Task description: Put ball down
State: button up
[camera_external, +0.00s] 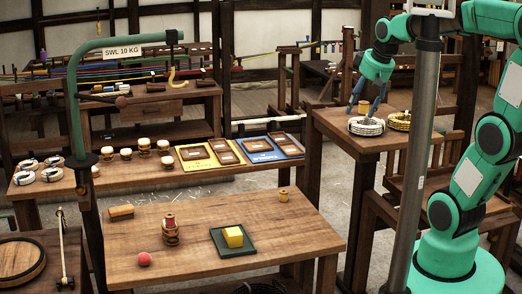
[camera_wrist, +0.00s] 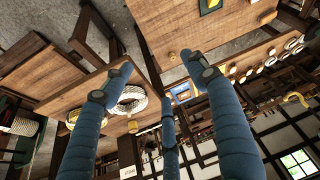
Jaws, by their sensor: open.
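A pinkish-red ball (camera_external: 144,258) rests on the front wooden table (camera_external: 200,272), near its left front edge. My gripper (camera_external: 364,112) is open, pointing down over the small side table at the right, far from the ball. Its blue fingers are spread above a white rope coil (camera_external: 366,127). A small tan spool-like piece (camera_external: 364,107) shows between the fingers; nothing looks gripped. In the wrist view, the open fingers (camera_wrist: 155,82) spread with the white coil (camera_wrist: 128,105) beside the left one. I cannot make out the ball in the wrist view.
A yellow block (camera_external: 233,236) sits on a green tray (camera_external: 218,241). A stacked wooden spool (camera_external: 170,234), a wooden block (camera_external: 121,212) and a small spool (camera_external: 284,195) share the front table. A green hook stand (camera_external: 73,120) rises at left; a grey post (camera_external: 420,130) stands before my arm.

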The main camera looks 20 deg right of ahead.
jog(key=s+d+f+m, duration=0.1)
jog(key=s+d+m, duration=0.1)
jog(key=s+d, duration=0.2)
jog(key=s+d+f+m+h, duration=0.1)
jog(key=s+d+f, duration=0.1)
jog(key=s+d, duration=0.3)
jog(key=shift+s+f+m+t, duration=0.25)
jog(key=shift+s+m+t, duration=0.15)
jog(key=shift+s, duration=1.8)
